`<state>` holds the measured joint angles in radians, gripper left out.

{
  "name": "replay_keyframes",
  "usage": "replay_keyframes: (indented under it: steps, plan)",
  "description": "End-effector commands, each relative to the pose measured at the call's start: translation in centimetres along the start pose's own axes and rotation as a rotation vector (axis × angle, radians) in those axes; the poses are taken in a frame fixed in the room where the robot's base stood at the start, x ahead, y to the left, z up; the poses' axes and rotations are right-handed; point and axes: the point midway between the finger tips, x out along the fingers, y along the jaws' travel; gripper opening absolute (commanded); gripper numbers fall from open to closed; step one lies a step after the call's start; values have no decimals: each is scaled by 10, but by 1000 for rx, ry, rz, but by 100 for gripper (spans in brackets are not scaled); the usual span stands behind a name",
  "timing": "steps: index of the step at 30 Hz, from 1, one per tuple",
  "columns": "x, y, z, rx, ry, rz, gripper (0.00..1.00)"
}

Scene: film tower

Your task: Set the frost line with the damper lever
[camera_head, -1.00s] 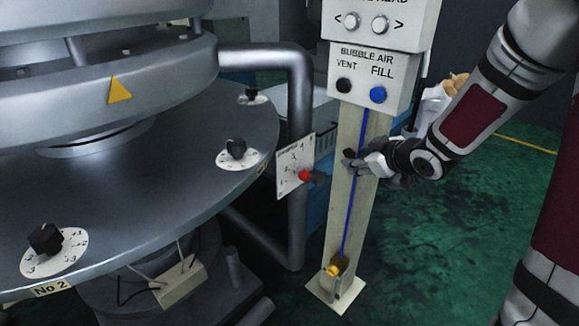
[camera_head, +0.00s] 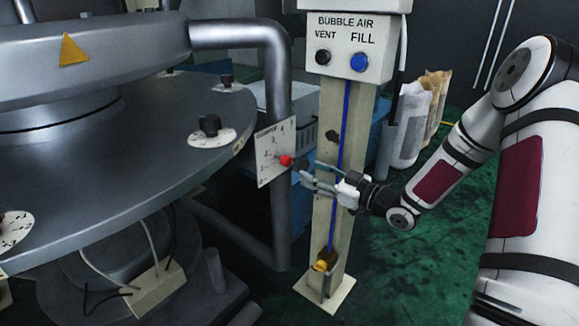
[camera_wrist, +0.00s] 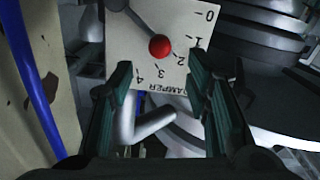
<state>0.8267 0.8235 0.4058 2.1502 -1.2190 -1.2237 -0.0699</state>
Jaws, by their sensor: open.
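The damper lever has a red ball knob (camera_head: 286,160) and stands in front of a white scale plate (camera_head: 266,152) on the grey pipe. In the wrist view the knob (camera_wrist: 160,45) shows at the end of a grey rod, ahead of my fingers. The plate (camera_wrist: 190,22) there carries the word DAMPER and marks from 0 to 4. The knob lies nearest the 2 in that view. My gripper (camera_head: 308,180) is open, just right of and slightly below the knob in the head view. In the wrist view its fingers (camera_wrist: 165,88) are apart, with nothing held between them.
A cream post (camera_head: 329,225) with a blue tube stands behind my gripper, topped by the BUBBLE AIR box (camera_head: 345,47). The large round grey table (camera_head: 90,165) with dials is at left. Pale sacks (camera_head: 410,125) stand behind. Green floor is open at right.

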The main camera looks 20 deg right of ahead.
Motion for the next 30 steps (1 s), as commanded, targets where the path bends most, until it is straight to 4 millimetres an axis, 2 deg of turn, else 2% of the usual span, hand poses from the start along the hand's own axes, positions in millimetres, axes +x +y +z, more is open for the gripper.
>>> replay_keyframes:
  steps: [6, 13, 18, 27, 28, 30]
  plan:
    - [44, -1, 2, 0, 1, -2, 44]
    - [78, 0, 1, -1, -1, -1, 44]
    - [89, 0, 1, 0, -2, 2, 44]
    - [90, 0, 0, 1, -2, 2, 44]
    - [90, 0, 0, 1, -2, 2, 40]
    - [90, 0, 0, 1, -2, 2, 24]
